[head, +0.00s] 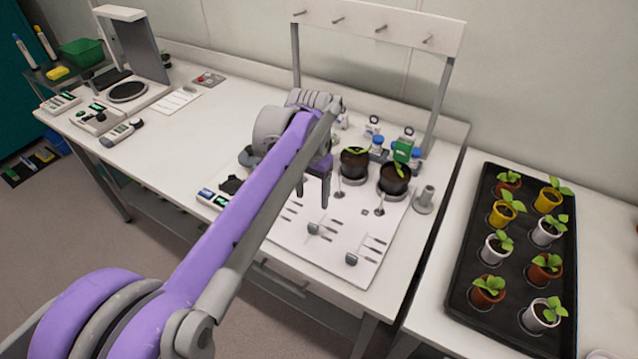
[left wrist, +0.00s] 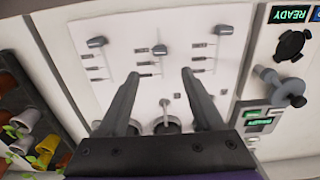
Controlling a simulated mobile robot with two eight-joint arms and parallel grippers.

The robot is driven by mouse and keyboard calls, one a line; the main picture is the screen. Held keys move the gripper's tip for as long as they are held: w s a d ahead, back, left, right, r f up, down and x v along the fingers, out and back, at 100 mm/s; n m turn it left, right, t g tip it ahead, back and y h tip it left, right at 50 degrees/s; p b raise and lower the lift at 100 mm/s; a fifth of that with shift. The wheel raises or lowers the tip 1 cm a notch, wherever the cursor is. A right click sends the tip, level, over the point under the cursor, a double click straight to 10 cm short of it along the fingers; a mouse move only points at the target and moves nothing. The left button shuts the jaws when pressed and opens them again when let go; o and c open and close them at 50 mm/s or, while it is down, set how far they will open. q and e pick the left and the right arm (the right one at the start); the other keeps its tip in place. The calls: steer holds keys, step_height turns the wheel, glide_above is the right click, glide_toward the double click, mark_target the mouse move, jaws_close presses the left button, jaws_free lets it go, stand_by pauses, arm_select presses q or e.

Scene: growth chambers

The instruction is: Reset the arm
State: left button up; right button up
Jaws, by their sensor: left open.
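My left arm (head: 245,210) reaches in from the lower left, purple and grey, over the white bench. Its gripper (head: 312,195) is above the white panel with slots and small sliders. In the left wrist view the two dark fingers of the left gripper (left wrist: 160,85) are spread apart, with nothing between them but the white panel (left wrist: 130,55) below. I cannot tell the exact height above the panel. My right gripper does not show in either view.
Two dark pots with seedlings (head: 394,180) stand behind the gripper, near small bottles and a green-topped item (head: 403,150). A peg rack (head: 380,28) rises at the back. A black tray (head: 518,262) with several potted seedlings is at right. The left bench holds instruments (head: 128,92).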

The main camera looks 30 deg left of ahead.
arm_select(q)
steer(key=s+d+f+t, duration=0.2)
steer(key=s+f, duration=0.3)
steer(key=s, duration=0.4)
steer(key=s+d+f+n+t, duration=0.1)
steer(key=s+d+f+t, duration=0.2)
steer(key=s, duration=0.6)
steer(key=shift+s+d+f+p, duration=0.2)
steer(key=shift+d+f+p, duration=0.1)
steer(key=shift+d+f, duration=0.6)
steer(key=shift+a, duration=0.15)
stand_by(1.8)
